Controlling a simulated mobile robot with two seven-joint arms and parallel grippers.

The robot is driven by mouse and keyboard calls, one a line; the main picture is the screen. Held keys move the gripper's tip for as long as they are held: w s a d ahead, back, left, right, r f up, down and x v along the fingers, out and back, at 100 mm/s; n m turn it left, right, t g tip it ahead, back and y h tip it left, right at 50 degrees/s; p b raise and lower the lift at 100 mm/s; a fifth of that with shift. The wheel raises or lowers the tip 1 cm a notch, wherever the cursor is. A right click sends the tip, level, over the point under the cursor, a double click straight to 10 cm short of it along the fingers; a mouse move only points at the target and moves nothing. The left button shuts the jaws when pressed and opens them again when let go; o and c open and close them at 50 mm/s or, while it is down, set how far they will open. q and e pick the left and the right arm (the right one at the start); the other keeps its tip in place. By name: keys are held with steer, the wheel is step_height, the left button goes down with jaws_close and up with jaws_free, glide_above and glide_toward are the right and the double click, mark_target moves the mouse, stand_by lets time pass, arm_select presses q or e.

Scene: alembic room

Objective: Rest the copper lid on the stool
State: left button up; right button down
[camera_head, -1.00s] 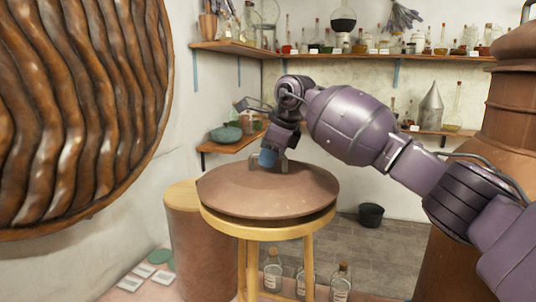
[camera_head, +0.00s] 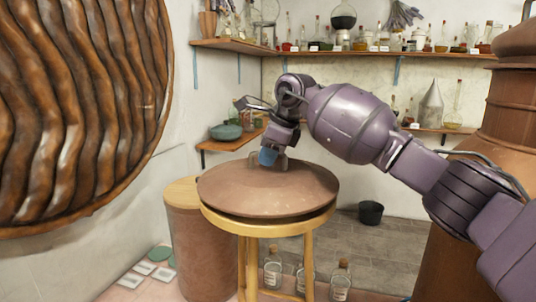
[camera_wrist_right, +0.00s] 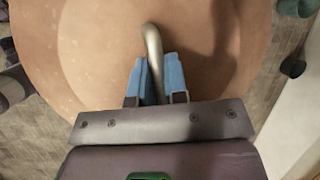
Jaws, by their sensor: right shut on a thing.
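The copper lid (camera_head: 270,190) is a wide, shallow brown dome on the round top of the wooden stool (camera_head: 272,228). It looks about level and seems to touch the stool top, though I cannot tell whether the stool bears all its weight. My right gripper (camera_head: 269,158) is over the lid's middle. In the right wrist view, its blue fingers (camera_wrist_right: 155,80) are shut on the lid's curved metal handle (camera_wrist_right: 153,42), and the lid (camera_wrist_right: 100,40) fills much of the picture below. My left gripper is not in view.
A wood-topped copper drum (camera_head: 196,225) stands left of the stool. Several bottles (camera_head: 306,278) stand on the floor by the stool legs. A dark bucket (camera_head: 370,213) is behind right. Shelves (camera_head: 335,54) line the walls. A large copper body (camera_head: 455,220) stands at right.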

steer(key=c, duration=1.1)
jaws_free()
steer(key=shift+f, duration=0.1)
